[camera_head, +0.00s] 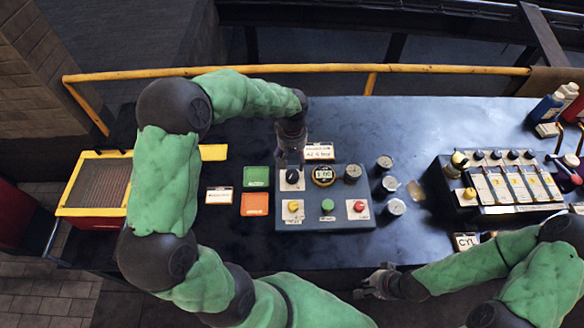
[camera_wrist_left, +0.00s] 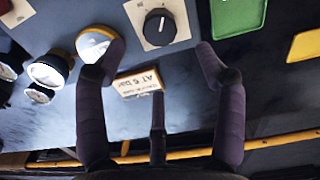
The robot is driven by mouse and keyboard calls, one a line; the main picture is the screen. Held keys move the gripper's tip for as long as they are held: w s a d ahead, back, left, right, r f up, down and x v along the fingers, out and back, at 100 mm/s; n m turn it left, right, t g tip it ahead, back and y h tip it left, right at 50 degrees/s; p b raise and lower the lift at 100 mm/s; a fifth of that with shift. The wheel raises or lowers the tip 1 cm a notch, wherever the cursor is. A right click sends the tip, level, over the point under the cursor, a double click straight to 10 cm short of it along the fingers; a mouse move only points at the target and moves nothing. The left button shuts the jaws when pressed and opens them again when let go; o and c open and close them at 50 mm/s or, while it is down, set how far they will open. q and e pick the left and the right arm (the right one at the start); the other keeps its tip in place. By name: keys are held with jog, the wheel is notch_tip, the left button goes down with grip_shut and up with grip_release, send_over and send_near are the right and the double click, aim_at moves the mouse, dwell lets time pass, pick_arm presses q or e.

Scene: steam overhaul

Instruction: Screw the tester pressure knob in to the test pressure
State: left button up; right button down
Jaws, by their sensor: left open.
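The tester (camera_head: 325,222) is a grey-blue panel on the dark bench in the head view. Its black knob (camera_head: 292,176) sits on a white plate at the top left. In the left wrist view the knob (camera_wrist_left: 160,27) has a white pointer mark. My left gripper (camera_head: 291,158) is just behind the knob in the head view. In the left wrist view my left gripper (camera_wrist_left: 160,52) is open and empty, its fingertips apart on either side below the knob, not seen touching it. My right gripper (camera_head: 372,284) is at the bench's front edge, small and partly hidden.
The tester also carries a round display (camera_head: 323,174), a gauge (camera_head: 352,172) and yellow, green and red buttons. A label card (camera_head: 319,151) stands behind it. Green (camera_head: 256,176) and orange (camera_head: 254,204) pads lie left. Loose gauges (camera_head: 390,184) and a valve rack (camera_head: 510,185) stand right.

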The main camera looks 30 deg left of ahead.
aim_at(292, 174)
pick_arm(q)
notch_tip(292, 174, down, 9)
jog(key=shift+f+b, duration=0.2)
jog(key=shift+b, duration=0.25)
jog(key=c, duration=1.1)
